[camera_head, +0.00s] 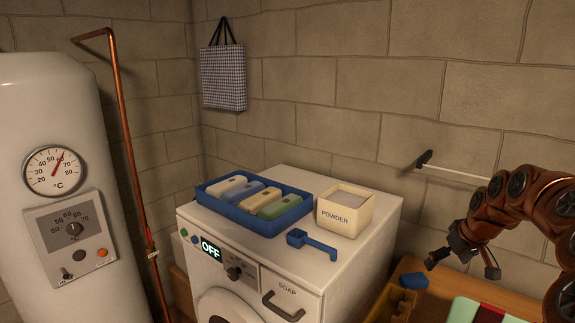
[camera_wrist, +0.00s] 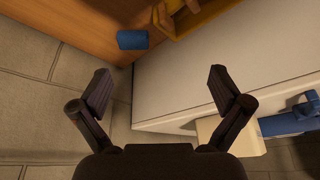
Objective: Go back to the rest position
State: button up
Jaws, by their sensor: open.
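My gripper (camera_head: 461,266) hangs at the end of my brown arm, above the wooden bench (camera_head: 440,280) at the right. Its two fingers are spread with nothing between them. The wrist view also shows the open gripper (camera_wrist: 160,74), with the white machine side and bench beyond the fingers. A small blue object (camera_head: 414,281) lies on the bench just below and left of the gripper; it also shows in the wrist view (camera_wrist: 132,39), apart from the fingers.
A white washing machine (camera_head: 375,235) carries a blue tray (camera_head: 268,232) of several bars, a powder box (camera_head: 344,212) and a blue scoop (camera_head: 316,243). A yellow crate (camera_head: 391,303) and striped cloth (camera_head: 486,312) lie on the bench. A wall rod (camera_head: 455,173) sticks out near my arm.

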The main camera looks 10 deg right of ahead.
jog(key=s+a+f+n+g+y+b, duration=0.1)
jog(key=s+a+b, duration=0.15)
jog(key=a, duration=1.05)
jog(key=s+a+f+n+g+b, duration=0.15)
jog(key=s+a, duration=0.25)
jog(key=a, duration=0.8)
jog(key=s+a+f+m+g+b, duration=0.1)
jog(key=s+a+f, duration=0.4)
jog(key=s, duration=0.6)
jog(key=s+a+f+m+g+h+b, duration=0.1)
jog(key=s+a+f+g+b, duration=0.1)
jog(key=s, duration=1)
jog(key=a+f+b, duration=0.1)
jog(key=a+f, duration=0.1)
jog(key=a, duration=0.1)
jog(key=shift+f+g+b, duration=0.35)
jog(key=shift+b, duration=0.05)
